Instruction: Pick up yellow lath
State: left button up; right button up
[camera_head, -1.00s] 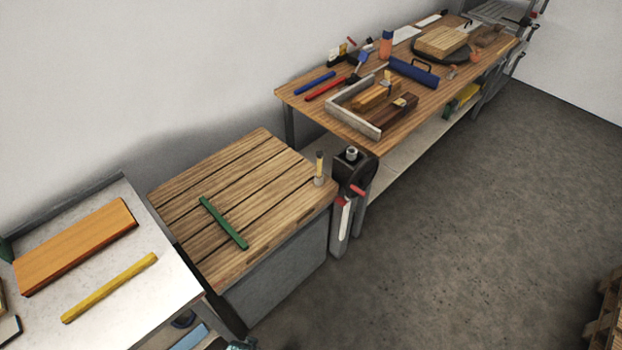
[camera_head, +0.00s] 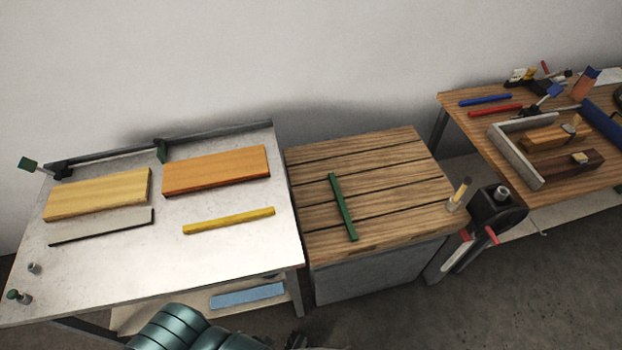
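The yellow lath (camera_head: 229,220) lies flat on the white-topped table (camera_head: 120,275), right of the table's middle and near its front right part. It is a thin bar, tilted slightly up to the right. An orange board (camera_head: 216,170) lies just behind it. Nothing touches the lath. A teal rounded part of my own body shows at the bottom edge, in front of the table.
A slatted wooden bench (camera_head: 400,205) with a green lath (camera_head: 342,207) stands to the right. A vise (camera_head: 496,212) and a tool-covered workbench (camera_head: 470,130) are farther right.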

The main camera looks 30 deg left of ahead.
aim_at(205, 224)
jog(key=i+j+u, duration=0.1)
jog(key=j+u, duration=0.4)
jog(key=u, duration=0.25)
jog(key=k+j+u, duration=0.1)
jog(key=j+u, duration=0.15)
jog(key=u, duration=0.25)
